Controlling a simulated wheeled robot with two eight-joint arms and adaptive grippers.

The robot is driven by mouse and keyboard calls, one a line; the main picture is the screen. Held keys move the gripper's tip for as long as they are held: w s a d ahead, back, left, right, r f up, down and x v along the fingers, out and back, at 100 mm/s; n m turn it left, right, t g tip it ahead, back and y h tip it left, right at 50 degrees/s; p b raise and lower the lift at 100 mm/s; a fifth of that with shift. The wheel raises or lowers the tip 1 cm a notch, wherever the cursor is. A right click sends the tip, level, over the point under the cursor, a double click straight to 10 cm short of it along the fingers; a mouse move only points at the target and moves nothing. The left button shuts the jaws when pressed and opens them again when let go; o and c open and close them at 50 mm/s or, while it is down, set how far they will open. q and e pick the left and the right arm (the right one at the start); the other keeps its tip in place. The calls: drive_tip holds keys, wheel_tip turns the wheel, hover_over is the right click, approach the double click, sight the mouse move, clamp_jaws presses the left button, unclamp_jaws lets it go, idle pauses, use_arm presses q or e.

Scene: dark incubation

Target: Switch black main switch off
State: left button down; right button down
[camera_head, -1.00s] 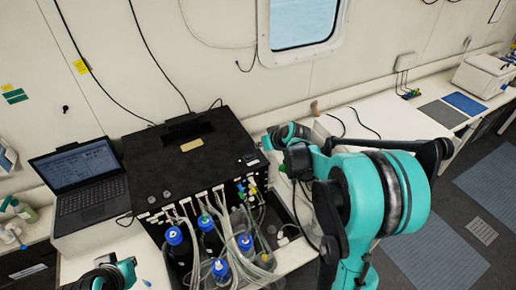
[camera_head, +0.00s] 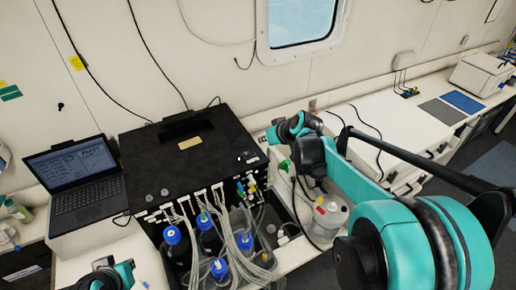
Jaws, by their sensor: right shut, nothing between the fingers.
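A black box-shaped instrument (camera_head: 185,150) stands on the bench in the middle left, with tubes along its front edge. Small light and dark fittings (camera_head: 250,158) sit at the right end of its top; I cannot make out which one is the black main switch. My right gripper (camera_head: 273,134) is beside the box's right back corner, shut and empty. I cannot tell whether it touches the box. My right arm's wrist hides part of the bench behind it. Part of my left arm (camera_head: 108,276) shows at the bottom left; its fingers cannot be made out.
An open laptop (camera_head: 75,170) stands left of the box. Blue-capped bottles (camera_head: 172,236) and many tubes crowd its front. A clear jug (camera_head: 328,212) stands to the right, below my right arm. The white bench (camera_head: 400,125) at the back right is mostly clear.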

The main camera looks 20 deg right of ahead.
use_arm(q)
drive_tip(key=shift+f, duration=0.7)
use_arm(e)
drive_tip(key=shift+a+r, duration=0.1)
drive_tip(key=shift+a, duration=0.3)
hover_over(246, 152)
drive_tip(key=s, duration=0.3)
drive_tip(key=f, duration=0.7)
drive_tip(key=shift+w+d+f, duration=0.2)
drive_tip(key=shift+d+f, duration=0.05)
drive_tip(key=shift+d, duration=0.15)
wheel_tip(246, 152, down, 2)
drive_tip(key=shift+s+a+f, duration=0.15)
drive_tip(key=shift+f, duration=0.05)
use_arm(q)
drive_tip(key=shift+r, duration=0.25)
use_arm(e)
drive_tip(key=shift+f, duration=0.6)
drive_tip(key=shift+a, duration=0.1)
